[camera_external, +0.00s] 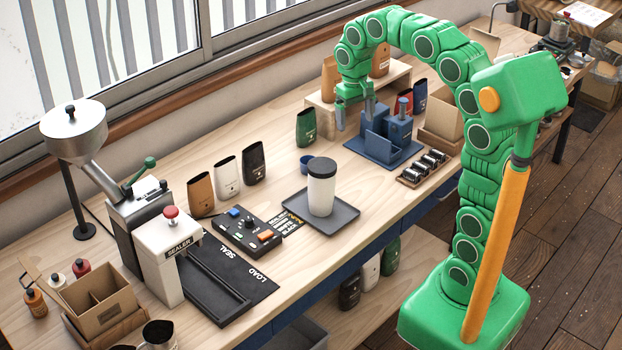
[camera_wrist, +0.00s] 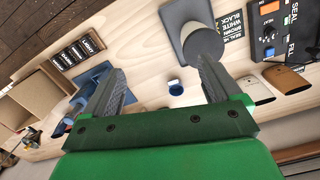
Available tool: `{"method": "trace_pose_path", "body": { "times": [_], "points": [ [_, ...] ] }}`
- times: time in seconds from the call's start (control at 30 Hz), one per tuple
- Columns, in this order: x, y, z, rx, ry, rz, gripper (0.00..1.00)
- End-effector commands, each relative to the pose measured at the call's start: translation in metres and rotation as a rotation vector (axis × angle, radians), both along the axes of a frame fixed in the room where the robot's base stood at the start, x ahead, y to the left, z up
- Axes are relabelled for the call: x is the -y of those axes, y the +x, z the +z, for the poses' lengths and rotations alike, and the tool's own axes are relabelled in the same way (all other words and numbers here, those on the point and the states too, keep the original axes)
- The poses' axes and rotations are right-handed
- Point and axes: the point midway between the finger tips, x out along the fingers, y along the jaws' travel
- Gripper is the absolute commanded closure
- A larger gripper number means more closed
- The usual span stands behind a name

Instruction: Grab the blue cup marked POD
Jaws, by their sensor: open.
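A small blue cup (camera_external: 306,166) stands on the wooden bench, just behind the grey tray and left of my gripper. It also shows in the wrist view (camera_wrist: 176,91), in the gap between my fingers but apart from them, farther away on the bench top. I cannot read a POD mark on it in either view. My gripper (camera_external: 355,114) is open and empty, above the bench between the green bag and the blue stand. Its two fingers also show spread apart in the wrist view (camera_wrist: 158,66).
A grey tray (camera_external: 345,218) holding a white canister with a dark lid (camera_external: 321,187) is just in front of the cup. A green bag (camera_external: 306,126) stands behind it. A blue stand (camera_external: 376,150) is to the right. Clear bench lies between the cup and the black bag (camera_external: 253,163).

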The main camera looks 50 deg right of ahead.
Motion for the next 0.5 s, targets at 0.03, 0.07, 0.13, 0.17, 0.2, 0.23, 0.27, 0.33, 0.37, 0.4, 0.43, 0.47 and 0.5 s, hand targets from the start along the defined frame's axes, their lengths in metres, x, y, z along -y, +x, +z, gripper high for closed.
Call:
{"method": "trace_pose_path", "body": {
  "times": [0.03, 0.07, 0.13, 0.17, 0.2, 0.23, 0.27, 0.33, 0.37, 0.4, 0.43, 0.47, 0.5],
  "points": [
    [0.002, 0.013, -0.002, 0.001, -0.001, -0.01, 0.09],
    [0.003, 0.02, -0.003, 0.003, -0.001, -0.016, 0.09],
    [0.006, 0.038, -0.004, 0.009, -0.003, -0.032, 0.09],
    [0.007, 0.044, -0.005, 0.011, -0.002, -0.038, 0.09],
    [0.008, 0.053, -0.006, 0.012, -0.003, -0.046, 0.09],
    [0.01, 0.06, -0.008, 0.014, -0.003, -0.052, 0.09],
    [0.011, 0.068, -0.009, 0.016, -0.004, -0.058, 0.09],
    [0.014, 0.084, -0.011, 0.023, -0.005, -0.074, 0.09],
    [0.015, 0.091, -0.013, 0.025, -0.005, -0.08, 0.09],
    [0.016, 0.1, -0.015, 0.026, -0.006, -0.088, 0.09],
    [0.017, 0.107, -0.017, 0.028, -0.006, -0.094, 0.09],
    [0.019, 0.114, -0.019, 0.032, -0.006, -0.1, 0.09],
    [0.02, 0.123, -0.02, 0.036, -0.007, -0.109, 0.09]
  ]
}}
